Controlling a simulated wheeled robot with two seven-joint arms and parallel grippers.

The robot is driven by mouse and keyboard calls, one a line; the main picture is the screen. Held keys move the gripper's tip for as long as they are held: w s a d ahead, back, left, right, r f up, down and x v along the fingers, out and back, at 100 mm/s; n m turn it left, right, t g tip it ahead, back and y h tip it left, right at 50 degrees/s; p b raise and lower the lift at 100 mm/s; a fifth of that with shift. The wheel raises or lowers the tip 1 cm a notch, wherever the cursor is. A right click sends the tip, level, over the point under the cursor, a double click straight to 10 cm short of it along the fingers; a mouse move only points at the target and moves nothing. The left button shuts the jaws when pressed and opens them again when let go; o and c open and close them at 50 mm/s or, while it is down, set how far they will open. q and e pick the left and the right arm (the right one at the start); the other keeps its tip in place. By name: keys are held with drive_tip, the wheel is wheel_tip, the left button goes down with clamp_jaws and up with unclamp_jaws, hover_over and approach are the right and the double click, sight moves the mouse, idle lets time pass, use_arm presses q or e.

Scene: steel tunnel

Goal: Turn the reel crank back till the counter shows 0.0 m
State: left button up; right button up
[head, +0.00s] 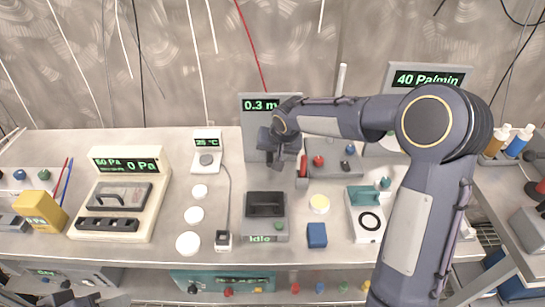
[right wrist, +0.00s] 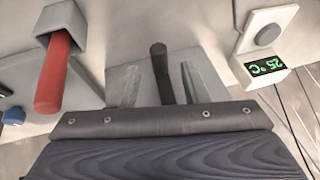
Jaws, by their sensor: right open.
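The counter (head: 262,104) on the grey upright reel panel reads 0.3 m in the head view. My right gripper (head: 278,157) is in front of this panel and hides much of its lower part. In the right wrist view its two fingers (right wrist: 161,86) are open. A black crank handle (right wrist: 160,62) stands between them, with a visible gap on each side. The handle cannot be made out in the head view, behind the gripper and wrist.
A red handle (right wrist: 56,75) on a grey block is close beside the gripper; it also shows in the head view (head: 303,166). A 25 °C display (head: 207,146) stands to the left. A dark-topped "Idle" device (head: 265,228) sits in front.

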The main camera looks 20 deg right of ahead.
sight(270, 159)
drive_tip(key=shift+x, duration=1.65)
drive_tip(key=shift+c, duration=0.2)
clamp_jaws()
